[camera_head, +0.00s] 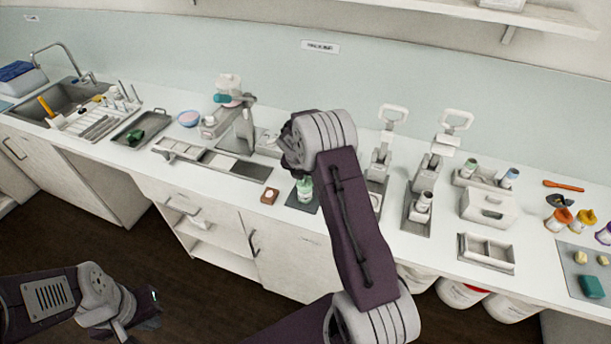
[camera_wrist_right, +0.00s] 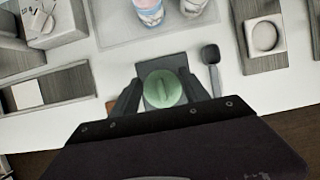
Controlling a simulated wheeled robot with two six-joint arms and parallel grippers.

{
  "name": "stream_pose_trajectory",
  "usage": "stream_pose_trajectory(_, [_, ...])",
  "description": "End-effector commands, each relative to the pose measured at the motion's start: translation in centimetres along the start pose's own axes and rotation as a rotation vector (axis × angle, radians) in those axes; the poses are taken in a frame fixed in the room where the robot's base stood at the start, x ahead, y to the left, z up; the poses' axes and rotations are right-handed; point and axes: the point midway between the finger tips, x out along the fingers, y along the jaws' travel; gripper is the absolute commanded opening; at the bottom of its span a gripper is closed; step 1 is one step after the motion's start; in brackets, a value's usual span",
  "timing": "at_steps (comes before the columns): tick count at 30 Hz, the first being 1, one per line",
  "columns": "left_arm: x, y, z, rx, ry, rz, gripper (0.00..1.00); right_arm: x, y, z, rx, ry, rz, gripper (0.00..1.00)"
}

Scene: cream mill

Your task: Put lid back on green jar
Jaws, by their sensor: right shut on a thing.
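The green jar (camera_head: 305,190) stands upright on a dark square mat on the counter, just below my right wrist in the head view. In the right wrist view a round green lid (camera_wrist_right: 162,89) lies between the two dark fingers of my right gripper (camera_wrist_right: 160,88), which is shut on it. The lid hides the jar from above, and I cannot tell whether it touches the rim. In the head view my right wrist hides the fingers. My left gripper (camera_head: 150,302) hangs low at the left, away from the counter; its fingers are unclear.
A sectioned tray (camera_head: 486,252) and white box (camera_head: 487,208) stand farther right. The counter's front edge is close.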

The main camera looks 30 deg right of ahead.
Motion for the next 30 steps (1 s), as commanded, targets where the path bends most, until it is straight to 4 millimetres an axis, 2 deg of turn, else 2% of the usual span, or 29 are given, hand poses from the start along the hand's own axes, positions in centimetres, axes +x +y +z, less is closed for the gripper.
stream_pose_trajectory(30, [-0.79,0.02,-0.08,0.0,0.0,0.0,0.0,0.09,-0.1,0.02,0.001,0.0,0.0,0.16])
